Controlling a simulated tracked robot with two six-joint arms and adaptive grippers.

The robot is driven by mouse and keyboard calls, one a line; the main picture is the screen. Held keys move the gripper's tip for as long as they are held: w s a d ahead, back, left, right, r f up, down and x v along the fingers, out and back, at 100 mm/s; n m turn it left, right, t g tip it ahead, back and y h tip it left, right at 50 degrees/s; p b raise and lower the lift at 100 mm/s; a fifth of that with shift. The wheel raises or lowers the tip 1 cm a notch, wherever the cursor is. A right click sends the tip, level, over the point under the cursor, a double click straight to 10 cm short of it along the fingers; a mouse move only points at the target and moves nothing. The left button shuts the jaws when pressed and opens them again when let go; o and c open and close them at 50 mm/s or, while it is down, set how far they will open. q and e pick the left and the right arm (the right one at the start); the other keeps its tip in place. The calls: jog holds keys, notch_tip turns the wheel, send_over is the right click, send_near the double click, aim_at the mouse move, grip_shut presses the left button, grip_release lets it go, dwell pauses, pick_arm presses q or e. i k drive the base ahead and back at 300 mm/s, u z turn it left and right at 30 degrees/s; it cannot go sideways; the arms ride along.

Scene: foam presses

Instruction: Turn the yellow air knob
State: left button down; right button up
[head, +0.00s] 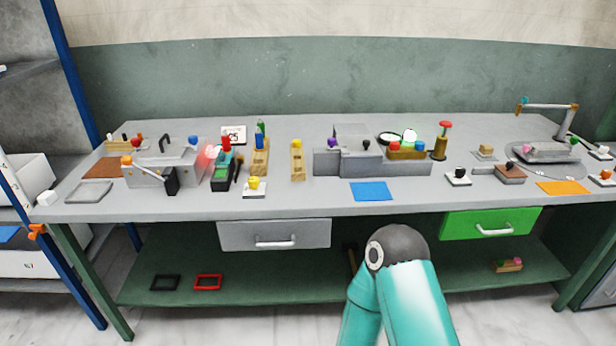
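A yellow knob (254,183) stands on a small white plate near the front edge of the bench, left of centre. I cannot read any label that tells which one is the air knob. Neither of my grippers shows in the head view. Only a teal arm of mine with a dark joint rises at the bottom, right of centre, in front of the bench and apart from both knobs.
The grey bench (330,205) carries grey press blocks (350,165), wooden holders and a blue mat (371,191). A black-and-green device (222,172) stands left of the nearer yellow knob. A grey drawer (274,235) and a green drawer (490,223) are shut below.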

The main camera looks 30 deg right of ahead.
aim_at(253, 182)
jog(key=z, duration=0.3)
jog(key=i, duration=1)
